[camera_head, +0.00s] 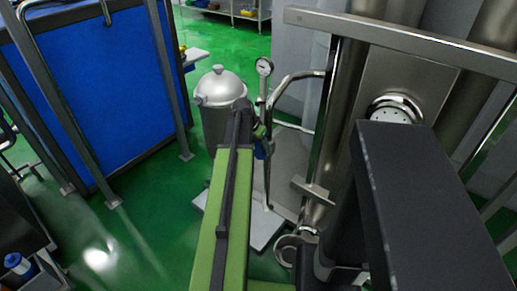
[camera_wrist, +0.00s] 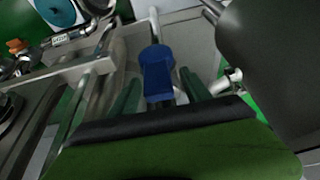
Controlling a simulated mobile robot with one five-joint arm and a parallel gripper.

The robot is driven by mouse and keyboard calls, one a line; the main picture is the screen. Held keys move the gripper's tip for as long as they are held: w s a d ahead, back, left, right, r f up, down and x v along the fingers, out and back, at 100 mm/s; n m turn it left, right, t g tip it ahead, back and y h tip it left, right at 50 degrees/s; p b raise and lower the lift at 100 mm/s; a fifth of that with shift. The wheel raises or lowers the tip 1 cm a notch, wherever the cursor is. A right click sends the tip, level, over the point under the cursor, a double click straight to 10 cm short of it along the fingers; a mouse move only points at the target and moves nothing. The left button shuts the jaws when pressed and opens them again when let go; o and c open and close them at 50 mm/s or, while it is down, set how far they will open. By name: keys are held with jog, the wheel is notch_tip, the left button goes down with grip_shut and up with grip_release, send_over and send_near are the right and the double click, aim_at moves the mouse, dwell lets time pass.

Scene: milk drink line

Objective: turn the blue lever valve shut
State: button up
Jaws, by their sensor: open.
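The blue lever (camera_wrist: 157,72) of the valve stands in the middle of the wrist view. Its lower end lies between the two dark green fingers of my gripper (camera_wrist: 160,90). The fingers are apart, with a gap visible on each side of the lever, and I cannot tell whether either touches it. In the head view a small part of the blue lever (camera_head: 261,150) shows just right of my green arm, by the upright pipe. My arm hides most of the valve and the gripper there.
A pressure gauge (camera_head: 264,66) tops the thin pipe beside a lidded metal can (camera_head: 220,88). Large steel pipes and a frame (camera_head: 400,40) crowd the right. A blue panel (camera_head: 90,80) stands at left, with open green floor (camera_head: 150,215) before it.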

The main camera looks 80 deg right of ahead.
jog(key=shift+r, duration=0.1)
jog(key=c, duration=1.2)
grip_shut()
jog(key=shift+w+d, duration=0.1)
jog(key=shift+w, duration=0.05)
